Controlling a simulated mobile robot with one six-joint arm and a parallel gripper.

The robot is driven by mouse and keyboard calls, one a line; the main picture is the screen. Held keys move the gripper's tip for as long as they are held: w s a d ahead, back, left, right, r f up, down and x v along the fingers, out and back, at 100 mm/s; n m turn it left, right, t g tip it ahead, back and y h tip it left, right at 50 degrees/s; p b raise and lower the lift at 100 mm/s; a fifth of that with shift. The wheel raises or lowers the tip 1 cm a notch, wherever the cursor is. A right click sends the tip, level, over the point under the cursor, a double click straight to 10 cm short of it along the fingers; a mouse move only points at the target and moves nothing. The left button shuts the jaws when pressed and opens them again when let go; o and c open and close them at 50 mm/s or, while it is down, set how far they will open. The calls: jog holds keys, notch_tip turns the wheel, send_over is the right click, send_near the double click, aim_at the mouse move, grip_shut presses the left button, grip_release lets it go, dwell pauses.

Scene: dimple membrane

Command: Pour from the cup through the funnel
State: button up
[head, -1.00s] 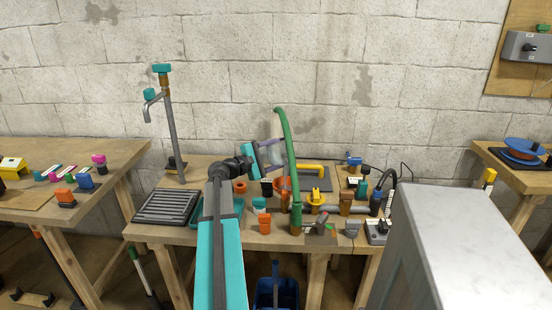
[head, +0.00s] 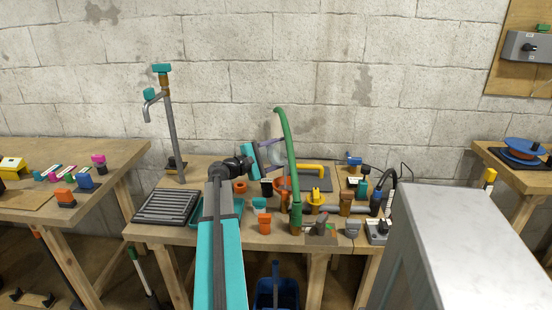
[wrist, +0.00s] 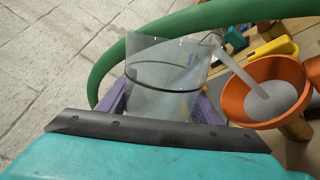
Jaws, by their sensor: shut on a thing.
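My gripper (wrist: 162,108) is shut on a clear cup (wrist: 165,62), with purple fingers on either side of it. In the head view my gripper (head: 270,156) is above the middle of the bench. The cup is tipped, its mouth toward the orange funnel (wrist: 236,103). A pale grey stream (wrist: 245,73) runs from the cup's lip into the funnel, and pale material (wrist: 272,101) lies in the bowl. The funnel also shows in the head view (head: 279,185), partly behind the green hose. What is under the funnel is mostly hidden.
A green hose (head: 288,150) arches up close beside the cup and funnel. A yellow pipe (head: 309,168), a yellow funnel-like piece (head: 316,197) and an orange cup (head: 264,223) stand nearby. A tap post (head: 170,130) rises at the left by a ribbed tray (head: 166,206).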

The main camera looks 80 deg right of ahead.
jog(key=shift+r+n+p, duration=0.25)
jog(key=shift+n+p, duration=0.15)
jog(key=shift+p, duration=0.4)
dwell(0.8)
jog(key=shift+r+n+p, duration=0.15)
jog(key=shift+n+p, duration=0.15)
jog(key=shift+p, duration=0.4)
jog(key=shift+r+n+p, duration=0.1)
jog(key=shift+n+p, duration=0.4)
jog(key=shift+p, duration=0.15)
jog(key=shift+s+n+p, duration=0.1)
jog(key=shift+n+p, duration=0.2)
jog(key=shift+p, duration=0.15)
jog(key=shift+a+r+n+p, duration=0.15)
jog(key=shift+n+p, duration=0.25)
jog(key=shift+p, duration=0.35)
jog(key=shift+s+n+p, duration=0.1)
jog(key=shift+n+p, duration=0.4)
jog(key=shift+p, duration=0.15)
